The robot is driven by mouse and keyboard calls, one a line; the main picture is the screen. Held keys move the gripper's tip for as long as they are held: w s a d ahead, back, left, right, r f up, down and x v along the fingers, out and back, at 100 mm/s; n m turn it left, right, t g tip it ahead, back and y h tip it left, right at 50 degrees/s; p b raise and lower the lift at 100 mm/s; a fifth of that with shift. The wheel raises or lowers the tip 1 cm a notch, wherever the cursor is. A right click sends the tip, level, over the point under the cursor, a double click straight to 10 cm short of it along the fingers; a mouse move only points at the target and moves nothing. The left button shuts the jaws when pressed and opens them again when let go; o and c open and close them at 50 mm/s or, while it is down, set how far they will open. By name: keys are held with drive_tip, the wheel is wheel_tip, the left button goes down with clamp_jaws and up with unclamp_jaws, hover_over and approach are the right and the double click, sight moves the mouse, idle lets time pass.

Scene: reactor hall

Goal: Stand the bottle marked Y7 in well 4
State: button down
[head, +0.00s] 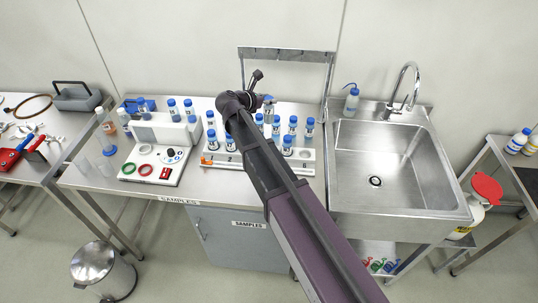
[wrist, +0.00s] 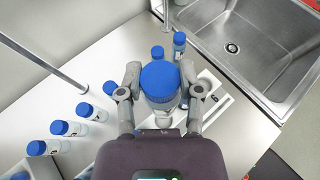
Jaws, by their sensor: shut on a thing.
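My gripper (wrist: 162,92) is shut on a blue-capped clear bottle (wrist: 160,80), which sits between the two fingers in the wrist view. Its marking cannot be read, so I cannot tell whether it is Y7. In the head view my arm hides most of the gripper and the held bottle. The white well rack (head: 310,168) lies along the bench front, with numbers 2 and 6 faintly readable. Its far right well looks empty. Blue-capped bottles stand at its left end (head: 212,142) and near its right end (head: 287,146). Well 4 is hidden behind my arm.
Several other blue-capped bottles (head: 309,127) stand behind the rack. A white device (head: 165,132) and a panel with coloured rings (head: 150,168) are on the left. A metal frame (head: 285,52) rises at the back. A sink (head: 385,165) adjoins the bench on the right.

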drive_tip(key=s+a+f+b, duration=0.3)
drive_tip(key=s+f+b, duration=0.3)
drive_tip(key=s, duration=0.1)
drive_tip(key=s+a+f+n+b, duration=0.1)
drive_tip(key=s+a+f+b, duration=0.2)
drive_tip(key=s+f+b, duration=0.4)
drive_tip(key=shift+s+t+y, duration=0.4)
drive_tip(key=shift+w, duration=0.15)
drive_tip(key=w+d+f+b, duration=0.1)
drive_tip(key=w+d, duration=0.4)
drive_tip(key=w, duration=0.8)
drive_tip(key=shift+w+f, duration=0.2)
drive_tip(key=shift+w, duration=0.05)
drive_tip(key=shift+d, duration=0.15)
drive_tip(key=shift+w+d+f+b, duration=0.1)
drive_tip(key=shift+w+f+b, duration=0.1)
drive_tip(key=shift+f+b, duration=0.45)
drive_tip(key=shift+w+d+f+b, duration=0.1)
drive_tip(key=shift+w+f+b, duration=0.1)
drive_tip(key=shift+f+b, duration=0.45)
drive_tip(key=shift+w+f+b, duration=0.2)
drive_tip(key=shift+f+b, duration=0.35)
drive_tip(key=shift+b, duration=0.1)
